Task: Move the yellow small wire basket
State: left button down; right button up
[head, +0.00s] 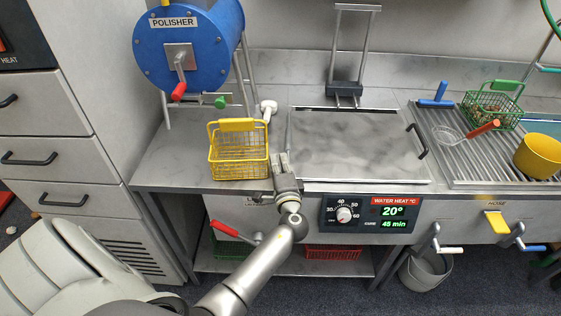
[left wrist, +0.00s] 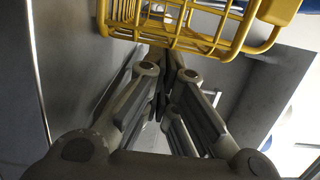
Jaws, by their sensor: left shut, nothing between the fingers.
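The yellow small wire basket (head: 238,160) stands upright on the metal counter, left of the covered water tank. It looks empty and has a solid yellow grip on its rim. My left gripper (head: 281,160) is shut and empty at the basket's right front side, close to the wire. In the left wrist view the closed fingers (left wrist: 168,75) point away from the camera, and the basket's yellow wires (left wrist: 190,30) cross the top of the picture. I cannot tell whether the fingers touch the basket. My right gripper is not in view.
A blue polisher drum (head: 188,45) stands behind the basket at the left. The lidded tank (head: 355,145) is to the right. A draining rack (head: 470,150) holds a green basket (head: 493,108), a strainer (head: 449,135) and a yellow bucket (head: 538,156). Counter left of the basket is clear.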

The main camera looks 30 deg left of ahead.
aim_at(231, 159)
pick_arm(q)
jog(key=s+a, duration=0.2)
jog(key=a, duration=0.2)
jog(key=s+a+b, duration=0.1)
jog(key=s+a, duration=0.1)
jog(key=a, duration=0.2)
jog(key=s+a+b, duration=0.1)
jog(key=s+a, duration=0.1)
jog(key=a, duration=0.2)
jog(key=shift+s+f, duration=0.1)
jog(key=shift+s, duration=0.25)
jog(key=shift+s+a, duration=0.1)
jog(key=shift+a, duration=0.2)
